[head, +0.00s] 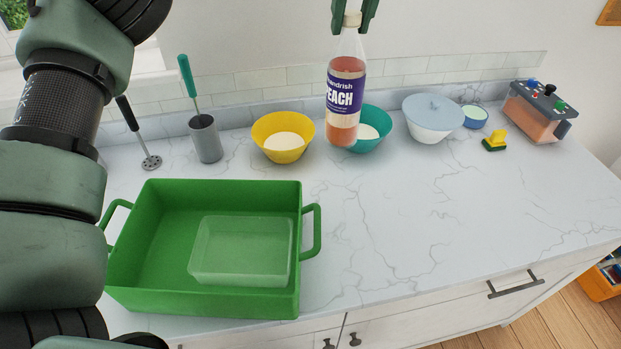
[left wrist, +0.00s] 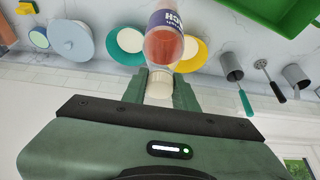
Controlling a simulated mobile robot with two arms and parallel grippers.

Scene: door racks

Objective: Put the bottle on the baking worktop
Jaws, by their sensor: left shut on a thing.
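The bottle (head: 346,88) is clear with a pink drink, a purple label and a pale cap. My left gripper (head: 354,14) is shut on its cap end at the top of the head view, and the bottle hangs upright. In the head view it overlaps the teal bowl; I cannot tell whether its base touches the worktop. The left wrist view shows the bottle (left wrist: 163,42) held at its cap between the fingers (left wrist: 159,90). The white marbled worktop (head: 420,220) lies below. My right gripper is not in view.
A green tray (head: 150,300) with a clear box (head: 243,250) stands at the front left. The worktop's front middle and right are clear.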

